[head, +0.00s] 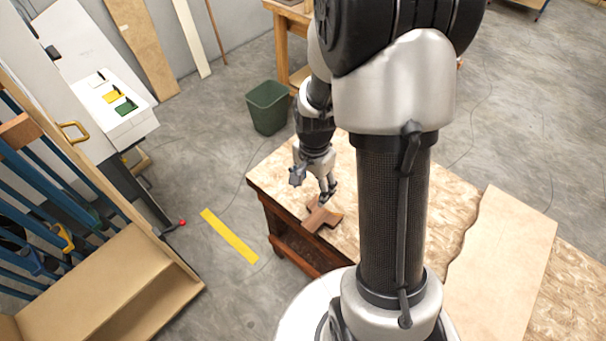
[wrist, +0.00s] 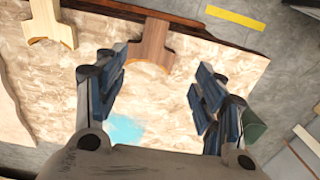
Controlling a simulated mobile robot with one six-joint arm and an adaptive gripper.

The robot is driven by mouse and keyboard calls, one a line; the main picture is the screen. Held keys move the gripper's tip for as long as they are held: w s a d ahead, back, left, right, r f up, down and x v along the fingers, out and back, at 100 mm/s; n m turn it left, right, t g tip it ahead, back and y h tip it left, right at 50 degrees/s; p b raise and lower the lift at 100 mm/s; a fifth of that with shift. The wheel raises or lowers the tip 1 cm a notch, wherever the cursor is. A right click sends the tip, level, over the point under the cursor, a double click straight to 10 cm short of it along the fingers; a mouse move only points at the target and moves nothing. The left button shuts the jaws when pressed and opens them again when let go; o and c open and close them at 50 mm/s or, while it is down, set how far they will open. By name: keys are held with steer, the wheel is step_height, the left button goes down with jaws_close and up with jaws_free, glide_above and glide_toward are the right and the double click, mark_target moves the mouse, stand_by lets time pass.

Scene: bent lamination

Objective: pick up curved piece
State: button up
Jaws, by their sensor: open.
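A brown wooden piece with a curved, arched edge (head: 322,216) lies on the wood-chip board tabletop (head: 271,179) near its front left edge. In the wrist view the brown piece (wrist: 153,42) shows a straight stem and an arched end facing my gripper. My gripper (head: 313,186) is open and points down above the table, close behind the brown piece. In the wrist view my gripper (wrist: 160,78) has its fingers spread wide with only board between them. The brown piece is beyond the fingertips; I see no contact. The exact height gap is unclear.
A paler wooden piece (wrist: 50,28) of similar shape lies left of the brown one in the wrist view. A light blue patch (wrist: 122,128) is on the board. A green bin (head: 268,107) stands behind the table. Yellow floor tape (head: 229,235) lies left of it.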

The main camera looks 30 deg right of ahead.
steer(key=b, duration=0.3)
glide_above(314, 221)
steer(key=f, duration=1.2)
steer(key=shift+w+a+f, duration=0.2)
steer(key=shift+w, duration=0.05)
steer(key=f, duration=0.1)
steer(key=f+b, duration=0.1)
steer(key=f, duration=0.1)
steer(key=f+b, duration=0.1)
steer(key=shift+s+d+f, duration=0.25)
steer(key=shift+s, duration=0.05)
steer(key=shift+f, duration=0.45)
steer(key=shift+r, duration=0.1)
steer(key=shift+c, duration=0.3)
steer(key=c, duration=1.1)
